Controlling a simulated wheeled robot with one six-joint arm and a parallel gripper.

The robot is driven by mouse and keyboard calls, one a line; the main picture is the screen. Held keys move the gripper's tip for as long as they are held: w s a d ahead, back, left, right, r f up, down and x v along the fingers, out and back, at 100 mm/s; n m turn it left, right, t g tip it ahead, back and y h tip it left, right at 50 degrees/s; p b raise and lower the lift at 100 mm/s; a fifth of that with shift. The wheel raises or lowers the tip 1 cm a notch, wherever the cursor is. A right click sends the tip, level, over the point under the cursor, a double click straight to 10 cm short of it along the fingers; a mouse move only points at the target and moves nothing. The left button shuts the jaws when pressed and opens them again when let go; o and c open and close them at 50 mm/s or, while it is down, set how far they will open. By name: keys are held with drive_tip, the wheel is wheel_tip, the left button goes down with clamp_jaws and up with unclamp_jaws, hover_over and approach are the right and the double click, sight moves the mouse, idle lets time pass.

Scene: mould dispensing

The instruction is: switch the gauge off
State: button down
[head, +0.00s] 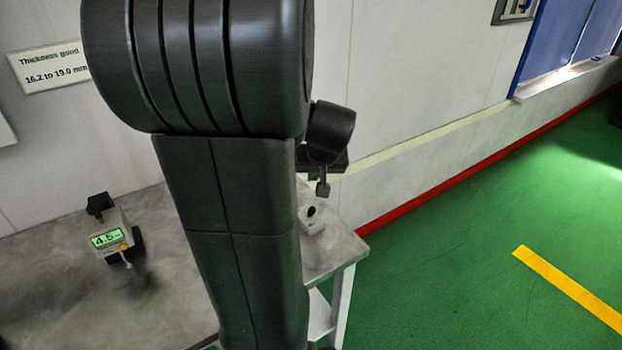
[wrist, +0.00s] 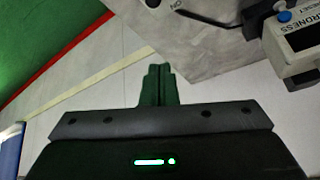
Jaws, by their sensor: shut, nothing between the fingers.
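A cream gauge (head: 112,238) stands on the grey table at the left in the head view, with a lit green display reading about 4.5 and an orange button. In the wrist view a cream instrument (wrist: 275,45) with a blue button and a dark display shows at the upper right; I cannot tell whether it is the same device. A small pale box (head: 312,224) with a black spot sits near the table's right end. The word ON shows at the top of the wrist view. My gripper (head: 323,190) is shut and empty, apparently above that box; it also shows in the wrist view (wrist: 157,72).
The grey table (head: 60,270) runs along the wall, and my arm hides its middle. A sign (head: 50,67) on the wall reads 16.2 to 19.0 mm. A black cable (wrist: 210,20) lies on the tabletop. Green floor (head: 450,270) is clear at the right.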

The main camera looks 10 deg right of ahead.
drive_tip(key=shift+s+f+v, duration=0.1)
drive_tip(key=shift+s+v, duration=0.1)
drive_tip(key=shift+v, duration=1)
drive_tip(key=shift+s+f+v, duration=0.15)
drive_tip(key=shift+s+v, duration=0.05)
drive_tip(key=shift+v, duration=0.95)
drive_tip(key=shift+w+d+f, duration=0.1)
drive_tip(key=shift+d, duration=0.05)
